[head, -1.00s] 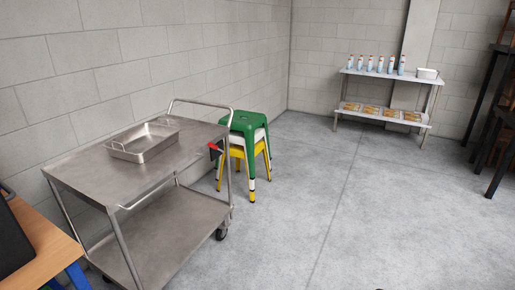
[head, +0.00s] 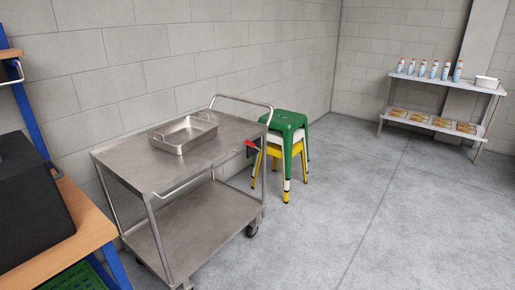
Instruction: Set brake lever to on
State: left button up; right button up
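A red brake lever (head: 251,145) sits on a dark mount at the right end of a steel two-tier trolley (head: 143,176), just below the top shelf. It is small here, and I cannot tell its exact setting. The trolley stands along the left wall, with a push handle (head: 242,101) at its far end and castors below. A steel roasting pan (head: 184,135) rests on its top shelf. Neither of my grippers is in view.
Stacked green, white and yellow stools (head: 289,121) stand just behind the trolley's right end. A wooden-topped bench (head: 88,232) with a black box (head: 32,205) is at near left. A shelf table (head: 446,83) with bottles stands far right. Floor (head: 375,200) on the right is clear.

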aim_at(248, 143)
jog(key=i+l, duration=0.7)
jog(key=i, duration=0.25)
